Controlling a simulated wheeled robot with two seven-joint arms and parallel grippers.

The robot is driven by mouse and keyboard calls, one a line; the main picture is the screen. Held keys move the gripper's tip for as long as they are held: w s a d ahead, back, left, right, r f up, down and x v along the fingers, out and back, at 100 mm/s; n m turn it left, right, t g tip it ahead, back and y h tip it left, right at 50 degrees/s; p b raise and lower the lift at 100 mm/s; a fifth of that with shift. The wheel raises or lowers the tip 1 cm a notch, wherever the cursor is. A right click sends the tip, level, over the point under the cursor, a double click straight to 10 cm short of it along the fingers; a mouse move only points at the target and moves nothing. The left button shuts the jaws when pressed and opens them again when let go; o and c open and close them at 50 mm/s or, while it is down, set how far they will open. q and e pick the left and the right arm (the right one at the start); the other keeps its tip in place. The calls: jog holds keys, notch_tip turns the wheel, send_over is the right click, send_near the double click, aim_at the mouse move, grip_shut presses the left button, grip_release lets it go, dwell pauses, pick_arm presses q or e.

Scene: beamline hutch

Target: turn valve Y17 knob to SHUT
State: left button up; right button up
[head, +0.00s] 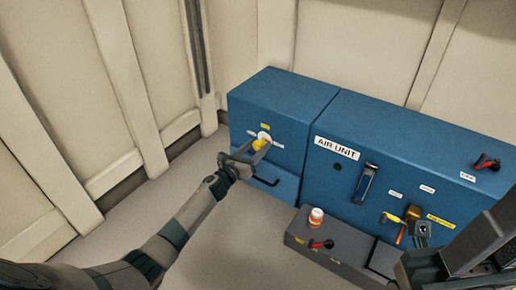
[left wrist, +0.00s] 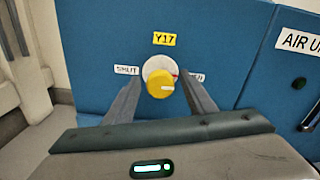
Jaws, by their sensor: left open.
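The yellow Y17 knob (left wrist: 161,84) sits on a pale round plate (left wrist: 154,65) on the blue cabinet front, below a yellow Y17 label (left wrist: 164,39). A SHUT label (left wrist: 126,70) is left of it; the label on its right (left wrist: 197,77) is partly hidden by a finger. In the head view the knob (head: 260,143) is on the smaller, left cabinet. My left gripper (left wrist: 160,92) is open, with one finger on each side of the knob. It also shows in the head view (head: 247,152). I cannot tell whether the fingers touch the knob.
The larger blue AIR UNIT cabinet (head: 390,130) stands to the right, with red, yellow and orange handles. A low grey box (head: 345,242) in front carries an orange-and-white jar (head: 316,216) and a red handle (head: 321,244). Part of my right arm fills the lower right corner.

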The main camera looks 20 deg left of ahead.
pick_arm(q)
jog(key=shift+w+d, duration=0.15)
jog(key=shift+w, duration=0.4)
jog(key=shift+c, duration=0.5)
jog(key=c, duration=0.9)
jog(key=shift+c, duration=0.2)
